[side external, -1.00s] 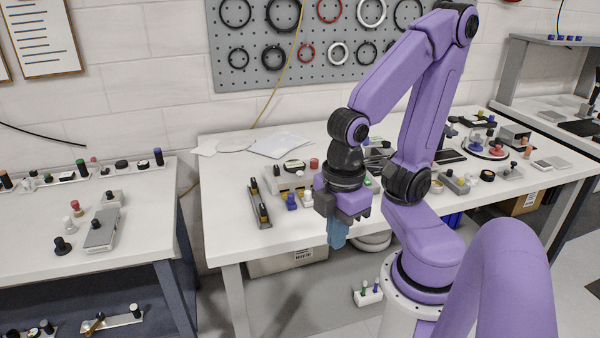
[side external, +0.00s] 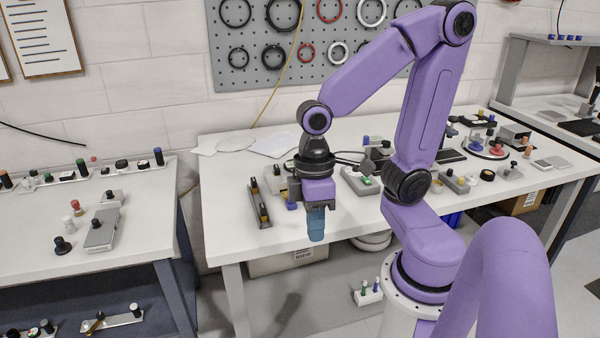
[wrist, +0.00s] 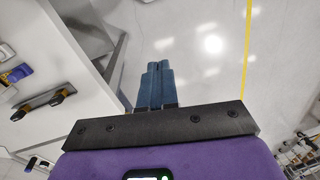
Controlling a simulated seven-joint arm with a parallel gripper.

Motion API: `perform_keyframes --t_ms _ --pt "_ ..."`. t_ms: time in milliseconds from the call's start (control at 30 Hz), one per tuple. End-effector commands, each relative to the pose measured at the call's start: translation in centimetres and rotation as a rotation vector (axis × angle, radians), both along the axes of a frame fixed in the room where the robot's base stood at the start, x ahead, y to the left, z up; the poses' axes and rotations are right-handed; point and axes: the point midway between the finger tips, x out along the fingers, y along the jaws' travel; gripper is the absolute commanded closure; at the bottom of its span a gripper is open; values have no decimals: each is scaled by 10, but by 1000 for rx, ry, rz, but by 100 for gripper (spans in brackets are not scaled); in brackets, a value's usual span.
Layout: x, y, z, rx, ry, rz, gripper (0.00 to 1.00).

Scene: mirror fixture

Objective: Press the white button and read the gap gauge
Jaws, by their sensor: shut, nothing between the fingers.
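My gripper (side external: 316,237) hangs at the front edge of the middle bench in the side view, its blue fingers pointing down. In the wrist view the gripper (wrist: 157,65) has its two fingers side by side, shut and empty, with pale floor behind them. A blue knob (side external: 291,203) stands on the bench just left of my gripper. It seems to show in the wrist view (wrist: 20,73) too. I cannot make out the white button now; my gripper and wrist cover part of that area. I cannot identify the gap gauge or any reading.
A narrow grey rack with black and gold pieces (side external: 254,204) lies left of my gripper. A grey box with a green button (side external: 361,181) sits to the right, behind. The front left of the middle bench (side external: 228,225) is clear. A gap separates it from the left bench (side external: 150,235).

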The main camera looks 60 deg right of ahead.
Motion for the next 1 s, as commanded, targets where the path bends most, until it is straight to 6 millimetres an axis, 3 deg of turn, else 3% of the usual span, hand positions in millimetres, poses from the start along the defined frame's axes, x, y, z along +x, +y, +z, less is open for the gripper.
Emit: perform_keyframes --t_ms 267,567,767,1000 --pt "48 -10 0 72 98 -405 100" --pt "104 -38 1 179 183 -835 100" --pt "142 -70 1 266 227 -1119 100" --pt "181 -124 2 391 264 -1457 100"
